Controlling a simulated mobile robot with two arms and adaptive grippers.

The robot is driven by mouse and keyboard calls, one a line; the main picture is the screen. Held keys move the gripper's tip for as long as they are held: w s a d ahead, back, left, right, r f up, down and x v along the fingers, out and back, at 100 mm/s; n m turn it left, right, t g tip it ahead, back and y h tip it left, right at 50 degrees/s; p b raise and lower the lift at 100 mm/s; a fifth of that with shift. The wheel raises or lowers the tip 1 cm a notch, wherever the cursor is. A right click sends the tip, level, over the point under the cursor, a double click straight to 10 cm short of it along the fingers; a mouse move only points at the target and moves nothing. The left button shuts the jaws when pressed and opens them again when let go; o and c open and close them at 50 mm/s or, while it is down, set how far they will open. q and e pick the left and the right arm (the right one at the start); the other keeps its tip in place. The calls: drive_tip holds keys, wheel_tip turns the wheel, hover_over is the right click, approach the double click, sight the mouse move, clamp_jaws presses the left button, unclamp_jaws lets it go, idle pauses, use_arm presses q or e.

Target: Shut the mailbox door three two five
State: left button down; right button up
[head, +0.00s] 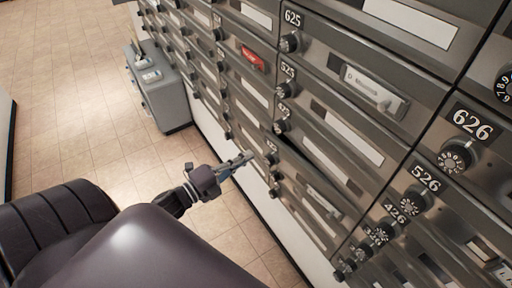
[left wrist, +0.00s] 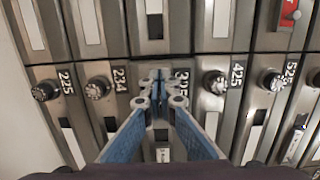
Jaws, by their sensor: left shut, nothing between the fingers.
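The mailbox door 325 (left wrist: 181,78) is in the middle of the left wrist view, its number partly covered by my fingers. The fingers also hide its dial. In the left wrist view the closed blue fingers (left wrist: 160,80) are in front of door 325. I cannot tell whether they touch it. My right gripper is not in view.
Door 425 (left wrist: 215,105) and door 525 (left wrist: 268,110) are to the right in the left wrist view, with protruding dials. A red plate (head: 253,58) marks another box. A grey case (head: 163,98) stands by the wall. The tiled floor (head: 80,110) at left is clear.

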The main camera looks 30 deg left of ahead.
sight(264, 146)
use_arm(q)
drive_tip(key=x, duration=0.2)
drive_tip(key=shift+w+d+r, duration=0.15)
drive_tip(key=shift+w+r, duration=0.05)
drive_tip(key=shift+w, duration=0.2)
drive_tip(key=shift+w+d+f+p, duration=0.1)
drive_tip(key=shift+w+d+p, duration=0.1)
drive_tip(key=shift+w+p, duration=0.3)
drive_tip(key=shift+w+f, duration=0.1)
drive_tip(key=shift+w, duration=0.15)
drive_tip(key=shift+w+d+m+h+b, duration=0.2)
drive_tip(key=shift+w+h+b, duration=0.15)
drive_tip(key=shift+w, duration=0.25)
drive_tip(key=shift+w+d+m+h+b, duration=0.1)
drive_tip(key=shift+w+m+h+b, duration=0.15)
drive_tip(key=shift+w+b, duration=0.3)
drive_tip(key=shift+w, duration=0.1)
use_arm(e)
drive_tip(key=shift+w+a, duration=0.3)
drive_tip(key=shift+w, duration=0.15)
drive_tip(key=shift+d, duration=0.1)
use_arm(q)
drive_tip(key=shift+a, duration=0.1)
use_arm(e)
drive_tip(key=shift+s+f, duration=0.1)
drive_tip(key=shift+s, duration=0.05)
